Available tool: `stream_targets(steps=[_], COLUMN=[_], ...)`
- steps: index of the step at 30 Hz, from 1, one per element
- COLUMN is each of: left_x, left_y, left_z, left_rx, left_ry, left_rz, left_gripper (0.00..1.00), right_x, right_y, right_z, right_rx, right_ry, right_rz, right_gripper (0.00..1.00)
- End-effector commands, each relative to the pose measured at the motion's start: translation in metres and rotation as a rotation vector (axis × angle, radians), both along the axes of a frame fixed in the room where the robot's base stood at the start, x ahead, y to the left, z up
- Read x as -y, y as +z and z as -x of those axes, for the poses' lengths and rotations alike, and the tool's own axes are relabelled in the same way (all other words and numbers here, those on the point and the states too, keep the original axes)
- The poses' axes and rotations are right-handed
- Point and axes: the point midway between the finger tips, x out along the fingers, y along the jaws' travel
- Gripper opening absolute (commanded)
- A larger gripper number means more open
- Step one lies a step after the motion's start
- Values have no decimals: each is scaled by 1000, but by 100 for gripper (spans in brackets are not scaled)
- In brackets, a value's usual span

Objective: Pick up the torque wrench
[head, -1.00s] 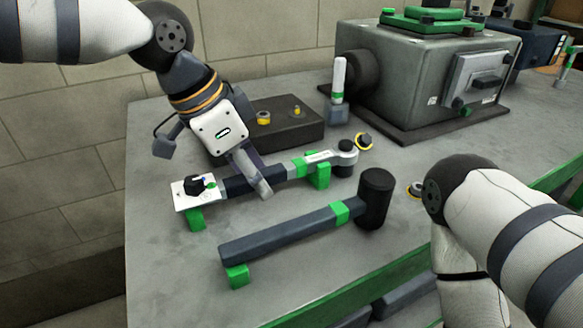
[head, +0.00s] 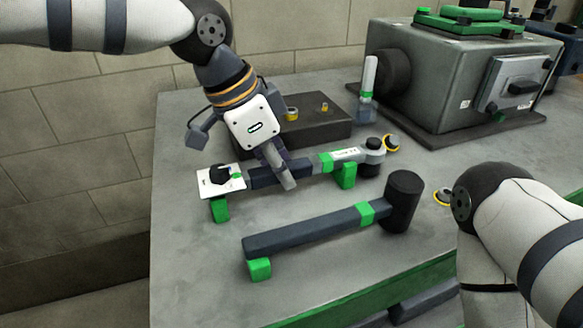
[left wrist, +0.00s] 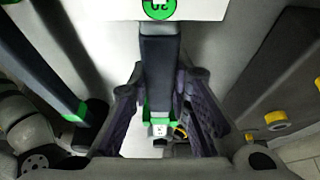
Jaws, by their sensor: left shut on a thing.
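The torque wrench (head: 310,166) lies across two green rests on the workbench, with a dark handle, a green band and a grey ratchet head at its right end. A white tag with a black knob and a green mark is at its handle end. My left gripper (head: 275,168) is shut on the dark handle from above. In the left wrist view the torque wrench (left wrist: 160,62) runs between the two fingers of my left gripper (left wrist: 163,108). The wrench appears still level on its rests. My right gripper is out of view; only my right arm shows.
A large dark hammer (head: 315,230) lies in front of the wrench on green supports. A dark block (head: 325,133) with small yellow-ringed parts is behind it. A grey machine housing (head: 440,80) and a green-banded upright tool (head: 368,90) stand at the back. Yellow-ringed parts lie at right.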

Motion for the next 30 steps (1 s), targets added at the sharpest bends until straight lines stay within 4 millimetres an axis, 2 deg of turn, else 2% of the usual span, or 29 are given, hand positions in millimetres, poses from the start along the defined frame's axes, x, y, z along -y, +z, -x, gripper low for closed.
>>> stream_targets(steps=[4,12,15,21,30], left_x=[2,32,47,69,80], left_y=[30,96,105,120,127], left_z=[-1,45,68,100,115], left_rx=[10,18,13,11,5], left_ry=[1,-2,-4,-2,0], left_rz=[7,3,1,4,5], left_gripper=[0,0,0,0,0], right_x=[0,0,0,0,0], right_y=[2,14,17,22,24], right_z=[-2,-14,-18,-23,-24], right_rx=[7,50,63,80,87], right_ry=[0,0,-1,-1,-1], right_rz=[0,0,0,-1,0], right_gripper=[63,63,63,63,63])
